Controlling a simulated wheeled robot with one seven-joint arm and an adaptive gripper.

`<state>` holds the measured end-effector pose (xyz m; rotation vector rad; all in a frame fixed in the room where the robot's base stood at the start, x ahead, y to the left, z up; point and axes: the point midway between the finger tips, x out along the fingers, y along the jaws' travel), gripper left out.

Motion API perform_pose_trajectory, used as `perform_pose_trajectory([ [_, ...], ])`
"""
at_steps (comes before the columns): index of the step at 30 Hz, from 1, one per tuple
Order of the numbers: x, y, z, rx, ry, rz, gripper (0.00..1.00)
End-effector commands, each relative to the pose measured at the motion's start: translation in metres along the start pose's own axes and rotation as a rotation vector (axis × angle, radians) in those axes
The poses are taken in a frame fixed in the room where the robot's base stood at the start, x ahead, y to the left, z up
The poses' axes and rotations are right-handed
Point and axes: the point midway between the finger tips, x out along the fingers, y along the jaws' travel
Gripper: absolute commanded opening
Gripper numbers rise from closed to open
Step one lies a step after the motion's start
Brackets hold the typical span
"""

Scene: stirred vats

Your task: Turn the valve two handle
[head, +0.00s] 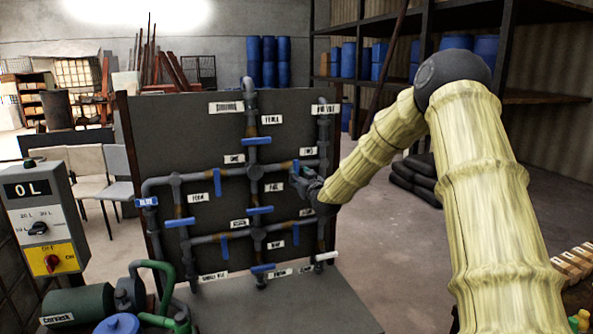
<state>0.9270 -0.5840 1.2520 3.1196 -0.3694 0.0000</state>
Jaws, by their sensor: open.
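The pipe panel (186,123) stands in the middle of the head view, with grey pipes and several blue valve handles. The label that seems to read TWO (307,151) is on its right part. Just below and left of that label is the valve two handle (296,166), blue and upright, on the horizontal pipe. My gripper (299,178) is open at this handle's lower end, reaching in from the right. I cannot tell whether its fingers are around the handle or touching it. The gripper hides part of the pipe behind it.
Other blue handles lie close by, one on the pipe to the left (215,175) and one above (257,141). A control box (45,222) stands at the left, with a green motor and pump (78,305) below it. Open floor (385,235) lies right of the panel.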

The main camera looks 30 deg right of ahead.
Motion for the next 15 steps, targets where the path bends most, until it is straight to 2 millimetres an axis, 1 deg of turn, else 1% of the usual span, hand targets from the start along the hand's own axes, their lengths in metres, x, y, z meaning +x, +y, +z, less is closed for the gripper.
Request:
perform_pose_trajectory([
  [3,0.014,0.0,-0.002,0.0,0.0,0.0,0.4],
  [7,0.026,0.0,-0.002,0.0,0.0,0.001,0.4],
  [12,0.036,0.0,-0.001,0.001,0.0,0.0,0.4],
  [15,0.038,0.0,0.0,0.001,-0.001,0.0,0.4],
])
